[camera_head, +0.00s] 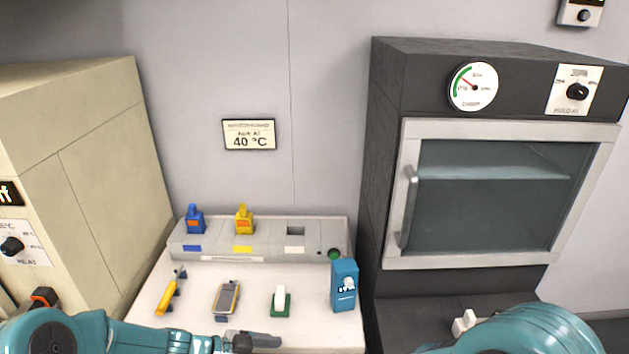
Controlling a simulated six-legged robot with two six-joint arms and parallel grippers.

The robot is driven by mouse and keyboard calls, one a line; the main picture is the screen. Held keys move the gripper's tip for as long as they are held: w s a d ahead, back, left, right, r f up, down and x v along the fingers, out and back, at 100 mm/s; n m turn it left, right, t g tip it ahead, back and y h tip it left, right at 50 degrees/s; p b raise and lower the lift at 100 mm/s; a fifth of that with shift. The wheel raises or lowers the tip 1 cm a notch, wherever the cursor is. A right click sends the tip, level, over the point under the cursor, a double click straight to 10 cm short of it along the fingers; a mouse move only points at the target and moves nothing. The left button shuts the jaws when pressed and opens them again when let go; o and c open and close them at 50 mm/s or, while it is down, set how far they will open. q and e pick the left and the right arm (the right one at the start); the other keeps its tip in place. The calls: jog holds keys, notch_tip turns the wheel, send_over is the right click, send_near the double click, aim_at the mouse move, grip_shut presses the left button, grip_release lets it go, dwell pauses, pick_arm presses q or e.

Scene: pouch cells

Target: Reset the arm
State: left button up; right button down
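My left arm comes in low from the left, and its dark gripper (262,341) is at the bottom edge in front of the white bench. Its fingers are seen edge-on and partly cut off, so I cannot tell whether they are open. I see nothing clearly held in it. My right arm shows only as a teal link at the bottom right, and its gripper is out of the picture.
The white bench (200,332) holds a yellow-handled tool (166,296), a phone-like device (227,297), a green-based white item (280,300) and a blue box (344,286). Behind is a slotted rack (270,240) with blue and yellow pieces. A dark oven (385,150), door shut, stands right.

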pick_arm(q)
jog(key=s+d+f+n+t+y, duration=0.25)
jog(key=s+f+n, duration=0.25)
jog(key=f+n, duration=0.4)
pick_arm(e)
jog(key=s+d+f+g+y, duration=0.1)
jog(key=s+d+f+g, duration=0.15)
jog(key=f, duration=0.45)
jog(key=s+d+f+g+y, duration=0.1)
jog(key=s+d+f+y, duration=0.1)
jog(key=d+f, duration=0.3)
pick_arm(q)
jog(key=s+a+f+n+g+y, duration=0.2)
jog(key=s+f+n, duration=0.1)
jog(key=s, duration=0.5)
jog(key=s+a+f+n+g+y, duration=0.3)
jog(key=s+f+n, duration=0.1)
jog(key=s, duration=0.4)
jog(key=shift+s+a+f, duration=0.35)
jog(key=shift+f, duration=0.15)
pick_arm(e)
jog(key=s+a+f+n+g+y, duration=0.3)
jog(key=s+a+f+g+y, duration=0.1)
jog(key=s+a, duration=0.5)
jog(key=s+f+y, duration=0.1)
jog(key=y, duration=0.1)
jog(key=shift+a+n+y, duration=0.3)
jog(key=shift+a, duration=0.1)
